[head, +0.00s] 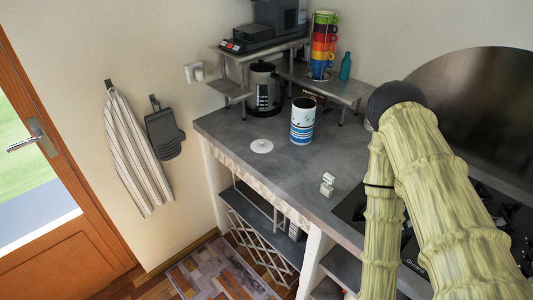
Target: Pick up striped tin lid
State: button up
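The striped tin (303,122) stands upright on the grey counter, with blue and white bands and an open, dark top. A round white lid (262,146) with a small knob lies flat on the counter to the left of the tin, apart from it, near the counter's left front edge. My arm, in a pale green sleeve, rises at the right of the head view and bends down again. My gripper does not show in this view.
Stacked coloured mugs (323,45) and a teal bottle (345,67) stand on the shelf. A small whitish object (327,184) sits near the counter's front edge; a hob (490,215) is at right. Counter around the lid is clear.

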aim_at(260, 145)
jog(key=k, duration=0.75)
jog(key=u, duration=1.45)
jog(key=i, duration=1.95)
jog(key=z, duration=0.5)
